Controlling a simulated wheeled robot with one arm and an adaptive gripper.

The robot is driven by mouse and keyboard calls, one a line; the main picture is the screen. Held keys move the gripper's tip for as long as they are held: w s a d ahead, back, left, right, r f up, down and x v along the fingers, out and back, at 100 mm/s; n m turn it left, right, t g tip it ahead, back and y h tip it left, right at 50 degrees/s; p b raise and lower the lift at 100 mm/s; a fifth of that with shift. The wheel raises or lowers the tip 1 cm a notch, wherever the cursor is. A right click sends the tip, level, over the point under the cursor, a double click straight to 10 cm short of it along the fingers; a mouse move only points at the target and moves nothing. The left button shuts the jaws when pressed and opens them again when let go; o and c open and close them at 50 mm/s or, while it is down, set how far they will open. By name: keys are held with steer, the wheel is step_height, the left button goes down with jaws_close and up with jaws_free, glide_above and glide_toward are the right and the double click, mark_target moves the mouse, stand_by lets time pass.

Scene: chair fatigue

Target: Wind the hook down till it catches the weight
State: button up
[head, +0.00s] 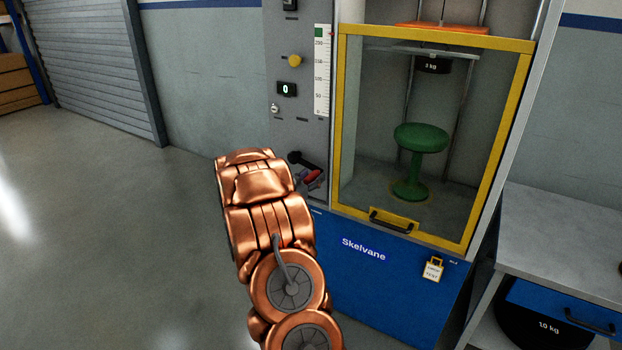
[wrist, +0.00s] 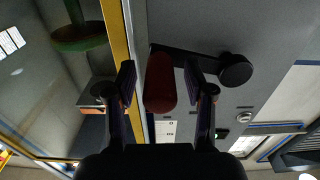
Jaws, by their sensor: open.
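The crank (head: 301,160) sits low on the machine's grey panel, with a black arm and a red grip (head: 313,177). In the wrist view the red grip (wrist: 160,82) stands between the two fingers of my gripper (wrist: 163,88), which is open with gaps on both sides. The black crank arm (wrist: 200,60) runs right to a round black hub. I cannot make out the hook. My arm hides most of my gripper in the head view.
A green stool (head: 420,138) stands in the cabinet under the weight. The yellow door frame (head: 337,120) is just right of the panel, with a handle at its bottom. A display (head: 287,89) reads 0. A grey bench (head: 570,235) stands right; floor at left is clear.

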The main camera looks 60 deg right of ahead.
jaws_close()
stand_by(0.3)
stand_by(0.3)
